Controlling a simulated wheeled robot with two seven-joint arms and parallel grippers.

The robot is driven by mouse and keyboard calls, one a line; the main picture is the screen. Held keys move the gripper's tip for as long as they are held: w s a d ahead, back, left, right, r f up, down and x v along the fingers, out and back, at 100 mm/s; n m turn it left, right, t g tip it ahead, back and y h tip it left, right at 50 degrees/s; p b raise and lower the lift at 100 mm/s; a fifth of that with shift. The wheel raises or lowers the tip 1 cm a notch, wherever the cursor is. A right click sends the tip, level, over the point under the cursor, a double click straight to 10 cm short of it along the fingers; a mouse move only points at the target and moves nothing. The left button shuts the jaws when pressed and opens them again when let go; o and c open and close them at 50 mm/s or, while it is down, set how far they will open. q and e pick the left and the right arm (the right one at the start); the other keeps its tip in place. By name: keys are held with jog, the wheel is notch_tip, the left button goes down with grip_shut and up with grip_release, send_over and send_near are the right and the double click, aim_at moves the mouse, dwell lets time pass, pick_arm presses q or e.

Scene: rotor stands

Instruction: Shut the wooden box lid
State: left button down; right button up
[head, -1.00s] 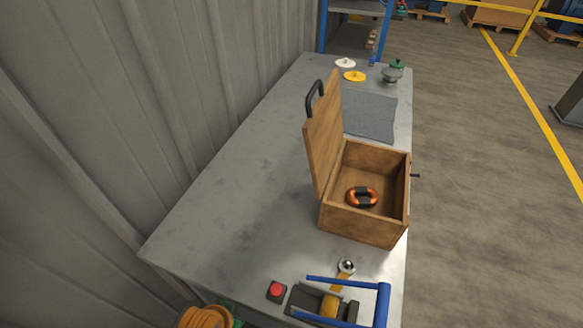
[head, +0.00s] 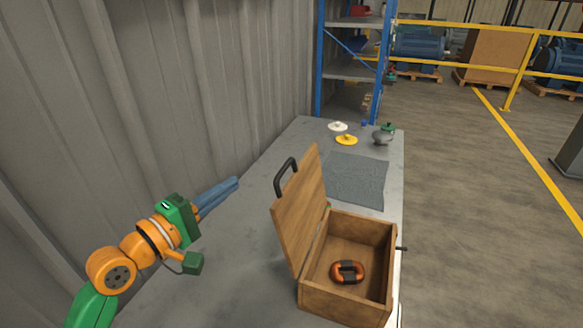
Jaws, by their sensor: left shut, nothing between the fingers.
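The wooden box (head: 341,302) stands on the grey metal table with its top open. Its wooden lid (head: 301,214) stands up on the left side, tilted a little outward, with a dark handle (head: 286,177) on its outer face. An orange and black ring-shaped part (head: 347,272) lies on the box floor. My left gripper (head: 236,182) is to the left of the lid, apart from it, with its blue fingers shut together and nothing held. My right gripper is not in view.
A grey mat (head: 356,180) lies behind the box. A white disc (head: 338,127), a yellow disc (head: 346,140) and a grey-green part (head: 383,134) stand at the table's far end. A corrugated wall (head: 150,90) runs along the left. A blue shelf rack (head: 350,70) stands beyond.

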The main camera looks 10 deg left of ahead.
pick_arm(q)
jog(key=w+d+p, duration=0.5)
jog(key=w+d, duration=0.1)
jog(key=shift+w+d, duration=0.25)
jog(key=shift+w, duration=0.1)
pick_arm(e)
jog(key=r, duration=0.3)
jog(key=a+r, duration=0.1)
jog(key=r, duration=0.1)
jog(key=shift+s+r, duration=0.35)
pick_arm(q)
jog(key=shift+w, duration=0.1)
